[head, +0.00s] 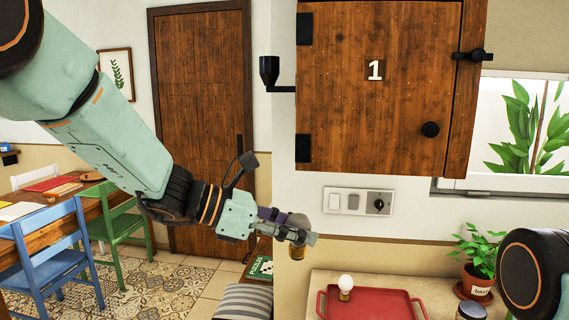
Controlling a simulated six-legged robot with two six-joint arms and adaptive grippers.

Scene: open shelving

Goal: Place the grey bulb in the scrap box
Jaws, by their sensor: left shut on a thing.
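My left gripper (300,238) reaches in from the left and is shut on the grey bulb (298,221). The bulb's dull grey globe shows above the fingers and its brass-coloured base below them, so it is held roughly upright in the air. It is left of the counter's red tray and well above the floor. I cannot make out a scrap box in this view. My right gripper is out of view; only a dark part of my right arm shows at the lower right.
A white bulb (345,283) stands on the red tray (398,302) on the counter. A jar (471,310) and a potted plant (480,286) are to its right. A wooden cabinet (385,125) marked 1 hangs above, with a dark cup-shaped fixture (269,70) at its left.

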